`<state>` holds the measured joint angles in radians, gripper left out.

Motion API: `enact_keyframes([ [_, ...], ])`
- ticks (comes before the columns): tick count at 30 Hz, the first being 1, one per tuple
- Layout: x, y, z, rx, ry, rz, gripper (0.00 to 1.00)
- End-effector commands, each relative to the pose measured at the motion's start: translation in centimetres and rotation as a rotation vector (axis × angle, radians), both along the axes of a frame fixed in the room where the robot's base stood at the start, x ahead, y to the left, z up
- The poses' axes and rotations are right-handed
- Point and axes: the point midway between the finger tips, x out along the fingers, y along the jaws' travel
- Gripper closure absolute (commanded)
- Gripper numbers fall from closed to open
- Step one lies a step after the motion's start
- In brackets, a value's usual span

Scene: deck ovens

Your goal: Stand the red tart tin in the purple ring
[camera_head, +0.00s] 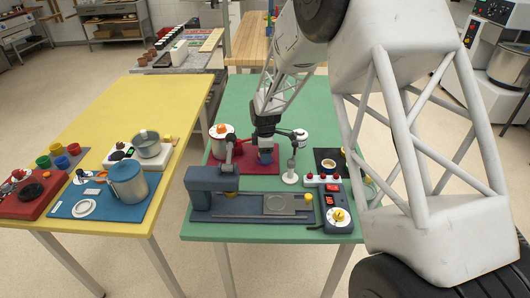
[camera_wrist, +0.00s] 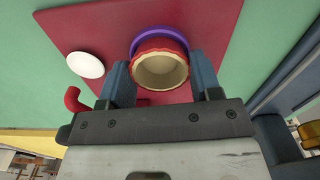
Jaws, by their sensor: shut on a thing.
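The red tart tin (camera_wrist: 160,68), with a cream inside, is between the two blue fingers of my gripper (camera_wrist: 161,80) in the wrist view, and the gripper is shut on it. The purple ring (camera_wrist: 160,31) shows as an arc just past the tin's far rim; the tin hides the rest. I cannot tell whether the tin is inside the ring or above it. In the head view my gripper (camera_head: 265,158) points down over the dark red mat (camera_head: 246,165). The tin and ring cannot be made out there.
A white disc (camera_wrist: 85,65) and a red curved piece (camera_wrist: 72,98) are near the gripper. On the green table (camera_head: 210,228) stand a blue-grey machine (camera_head: 215,188), a white stand (camera_head: 290,174) and a control box (camera_head: 335,207). The yellow table (camera_head: 120,103) is at left.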

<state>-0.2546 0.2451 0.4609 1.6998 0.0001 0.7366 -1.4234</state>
Motion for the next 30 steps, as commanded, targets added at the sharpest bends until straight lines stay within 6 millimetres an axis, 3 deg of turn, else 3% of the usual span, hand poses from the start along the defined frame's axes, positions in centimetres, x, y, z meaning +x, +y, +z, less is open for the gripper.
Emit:
enact_keyframes([
  [6, 0.0, 0.0, -0.3, 0.000, 0.000, 0.000, 0.65],
  [7, 0.0, 0.0, -0.3, 0.000, 0.000, 0.000, 0.40],
  [9, 0.0, 0.0, -0.3, 0.000, 0.000, 0.000, 0.31],
  [20, 0.0, 0.0, -0.1, 0.000, -0.001, 0.000, 0.31],
  [30, 0.1, 0.0, 1.5, 0.000, -0.003, 0.000, 0.31],
])
